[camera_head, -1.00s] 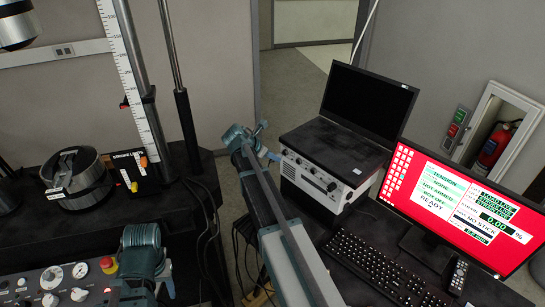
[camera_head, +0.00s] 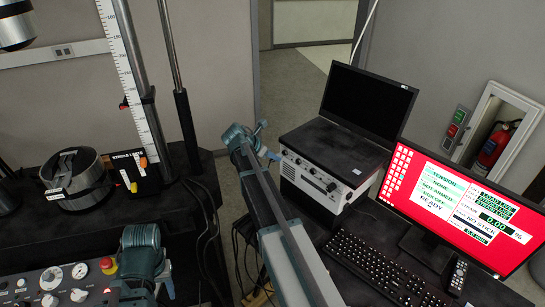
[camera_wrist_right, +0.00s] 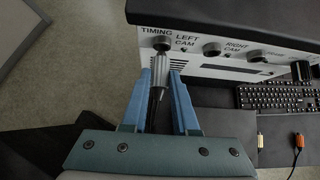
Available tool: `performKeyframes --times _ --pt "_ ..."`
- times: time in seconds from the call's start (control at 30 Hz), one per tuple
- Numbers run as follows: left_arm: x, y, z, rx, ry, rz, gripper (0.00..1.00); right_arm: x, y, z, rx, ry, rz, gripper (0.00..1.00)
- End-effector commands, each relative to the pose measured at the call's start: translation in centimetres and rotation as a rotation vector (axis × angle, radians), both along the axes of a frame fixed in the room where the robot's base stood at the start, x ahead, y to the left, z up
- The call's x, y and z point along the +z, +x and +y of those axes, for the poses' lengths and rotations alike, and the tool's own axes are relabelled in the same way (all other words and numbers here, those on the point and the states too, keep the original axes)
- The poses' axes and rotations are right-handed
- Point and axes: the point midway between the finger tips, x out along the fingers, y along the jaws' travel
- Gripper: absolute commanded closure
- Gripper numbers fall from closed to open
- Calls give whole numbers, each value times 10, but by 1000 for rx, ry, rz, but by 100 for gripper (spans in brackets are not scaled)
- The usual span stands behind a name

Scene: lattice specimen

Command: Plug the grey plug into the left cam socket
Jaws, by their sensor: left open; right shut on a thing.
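My right gripper (camera_wrist_right: 161,76) is shut on the grey plug (camera_wrist_right: 160,63), between its blue fingers in the right wrist view. A dark cable trails back from it. The plug's front end is at or very near a dark round socket (camera_wrist_right: 162,44) on the white panel of the instrument box (camera_head: 318,183). I cannot tell whether it is inserted. The TIMING label is just above it and LEFT CAM just to its right. In the head view my right gripper (camera_head: 267,141) is beside the box's left end. My left gripper (camera_head: 168,286) is low at left, mostly hidden, apart from the plug.
More round sockets (camera_wrist_right: 212,49) line the panel to the right. A laptop (camera_head: 366,103) stands on the box. A keyboard (camera_head: 373,268), a remote (camera_head: 458,277) and a red-screened monitor (camera_head: 455,200) are at right. Two coloured cable ends (camera_wrist_right: 299,141) lie on the desk.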

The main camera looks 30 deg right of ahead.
Motion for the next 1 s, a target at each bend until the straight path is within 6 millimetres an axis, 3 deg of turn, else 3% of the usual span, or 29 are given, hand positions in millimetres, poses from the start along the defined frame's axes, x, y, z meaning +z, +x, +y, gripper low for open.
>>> performKeyframes --times 1.0 --pt "0 0 0 0 0 0 50 0 3 -14 1 0 -1 100"
